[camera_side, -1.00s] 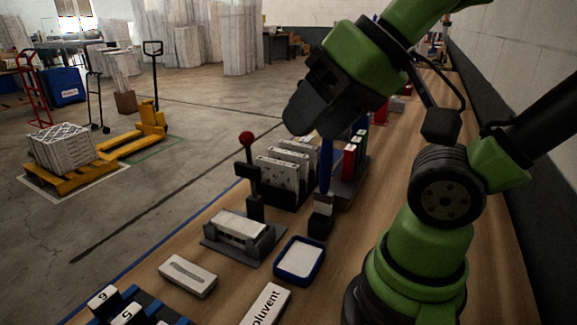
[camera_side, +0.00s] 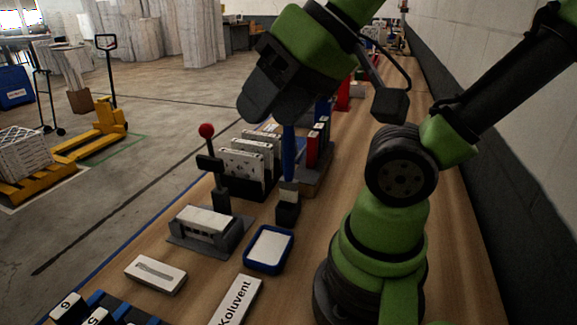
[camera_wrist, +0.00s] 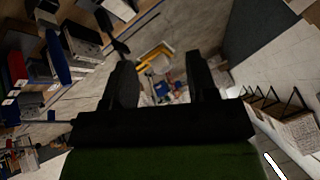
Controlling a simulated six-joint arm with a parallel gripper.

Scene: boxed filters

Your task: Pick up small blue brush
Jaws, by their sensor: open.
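The small blue brush (camera_side: 289,152) stands upright in the side view, its blue handle up and a pale band lower down. Its lower end is in a small black holder (camera_side: 288,211). My gripper (camera_side: 252,108) is above and to the left of the brush in the picture, apart from it. In the wrist view my gripper (camera_wrist: 163,75) shows two dark fingers spread wide with nothing between them. A blue upright shape (camera_wrist: 57,55) at the left of that view looks like the brush handle, but I cannot be sure.
A lever press (camera_side: 208,226), a blue tray (camera_side: 287,250) and a white box (camera_side: 155,275) are nearer. Bench right of the tray is clear.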

